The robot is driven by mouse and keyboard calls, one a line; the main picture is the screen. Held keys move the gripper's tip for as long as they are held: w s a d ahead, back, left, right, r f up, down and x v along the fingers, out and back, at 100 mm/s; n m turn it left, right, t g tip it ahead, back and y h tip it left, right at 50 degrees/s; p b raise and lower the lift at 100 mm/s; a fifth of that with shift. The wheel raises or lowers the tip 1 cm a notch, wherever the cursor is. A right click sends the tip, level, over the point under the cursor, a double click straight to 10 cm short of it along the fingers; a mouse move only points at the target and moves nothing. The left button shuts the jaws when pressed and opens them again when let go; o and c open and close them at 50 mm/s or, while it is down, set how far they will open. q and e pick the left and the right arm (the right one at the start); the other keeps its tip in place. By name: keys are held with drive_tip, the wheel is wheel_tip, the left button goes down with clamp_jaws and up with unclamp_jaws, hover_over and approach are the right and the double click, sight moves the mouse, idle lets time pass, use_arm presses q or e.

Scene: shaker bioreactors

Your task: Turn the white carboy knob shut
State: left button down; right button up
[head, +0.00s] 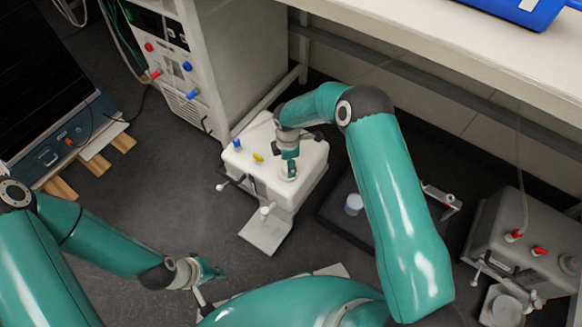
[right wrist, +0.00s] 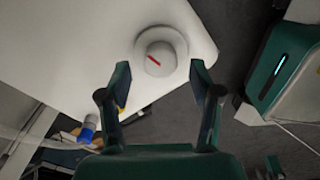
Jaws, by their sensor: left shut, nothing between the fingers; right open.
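The white carboy (head: 308,165) stands on the floor in the middle of the head view. Its white knob (right wrist: 161,52) is a round cap with a red line mark, seen from above in the right wrist view. The red line is slanted. My right gripper (right wrist: 160,75) is open, its fingers apart on either side of the knob's near edge, with no clear contact. In the head view the right gripper (head: 290,167) points down at the carboy's top and partly hides the knob. My left gripper (head: 212,272) is shut and empty, low at the left.
A blue knob (head: 237,144) and a yellow knob (head: 258,158) are also on the carboy's top. A grey carboy with red knobs (head: 540,251) stands at the right.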

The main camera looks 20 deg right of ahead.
drive_tip(key=shift+f, duration=1.1)
drive_tip(key=c, duration=1.1)
drive_tip(key=shift+m+b, duration=0.6)
drive_tip(key=shift+m, duration=0.1)
drive_tip(key=shift+c, duration=0.2)
drive_tip(key=shift+r, duration=0.1)
drive_tip(key=o, duration=1.1)
drive_tip(key=shift+o, duration=0.2)
